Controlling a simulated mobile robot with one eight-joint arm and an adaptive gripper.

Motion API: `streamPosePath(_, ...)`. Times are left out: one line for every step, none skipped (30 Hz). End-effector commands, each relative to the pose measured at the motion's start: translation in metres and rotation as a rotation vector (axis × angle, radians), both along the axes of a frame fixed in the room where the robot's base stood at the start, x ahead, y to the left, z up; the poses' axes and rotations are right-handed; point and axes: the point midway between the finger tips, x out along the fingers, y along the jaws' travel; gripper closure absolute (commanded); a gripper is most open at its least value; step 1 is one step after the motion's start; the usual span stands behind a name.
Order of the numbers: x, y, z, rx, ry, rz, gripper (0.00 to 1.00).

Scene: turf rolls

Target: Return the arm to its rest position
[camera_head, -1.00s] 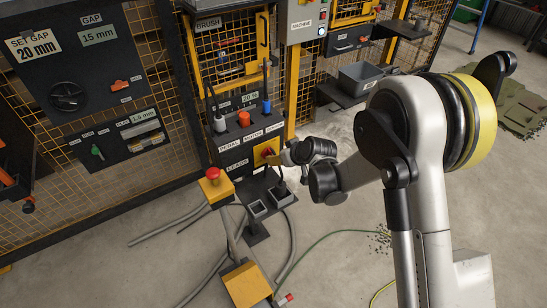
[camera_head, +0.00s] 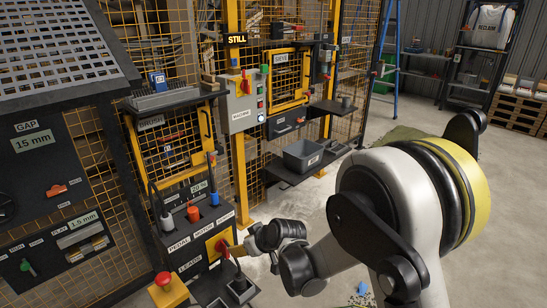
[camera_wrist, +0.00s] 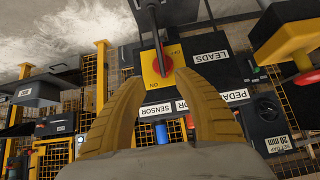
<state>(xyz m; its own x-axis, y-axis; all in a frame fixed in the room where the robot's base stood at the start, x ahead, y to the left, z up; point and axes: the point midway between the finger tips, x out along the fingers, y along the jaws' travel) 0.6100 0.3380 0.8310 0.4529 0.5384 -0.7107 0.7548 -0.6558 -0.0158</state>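My arm is stretched out to the control box in the head view, with my gripper (camera_head: 230,250) close in front of the yellow switch plate (camera_head: 211,246). In the wrist view my gripper (camera_wrist: 158,78) has its two tan fingers spread apart. The red rotary switch (camera_wrist: 160,62) on its yellow plate lies just beyond and between the fingertips. I cannot tell whether a finger touches it. Nothing shows held between the fingers.
A grey bin (camera_head: 303,155) sits on a shelf behind. Yellow mesh fencing (camera_head: 350,110) backs the panels. Open concrete floor lies to the right.

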Motion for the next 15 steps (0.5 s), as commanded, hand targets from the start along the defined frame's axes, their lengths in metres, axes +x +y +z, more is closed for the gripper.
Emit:
streamPosePath(0.0,-0.007,0.008,-0.002,0.002,-0.014,0.62)
streamPosePath(-0.001,-0.013,0.015,-0.005,0.005,-0.026,0.62)
streamPosePath(-0.002,-0.023,0.026,-0.007,0.011,-0.047,0.62)
streamPosePath(-0.003,-0.032,0.036,-0.011,0.015,-0.066,0.62)
streamPosePath(-0.005,-0.043,0.047,-0.014,0.019,-0.087,0.62)
streamPosePath(-0.009,-0.058,0.062,-0.018,0.027,-0.119,0.62)
streamPosePath(-0.013,-0.071,0.073,-0.022,0.033,-0.146,0.62)
streamPosePath(-0.017,-0.084,0.085,-0.026,0.038,-0.172,0.62)
streamPosePath(-0.024,-0.101,0.099,-0.032,0.046,-0.208,0.62)
streamPosePath(-0.03,-0.113,0.109,-0.034,0.052,-0.235,0.62)
streamPosePath(-0.036,-0.126,0.118,-0.038,0.057,-0.262,0.62)
streamPosePath(-0.046,-0.142,0.13,-0.043,0.065,-0.297,0.62)
streamPosePath(-0.053,-0.154,0.138,-0.045,0.071,-0.326,0.62)
streamPosePath(-0.061,-0.167,0.145,-0.049,0.076,-0.352,0.62)
streamPosePath(-0.073,-0.182,0.154,-0.052,0.083,-0.388,0.62)
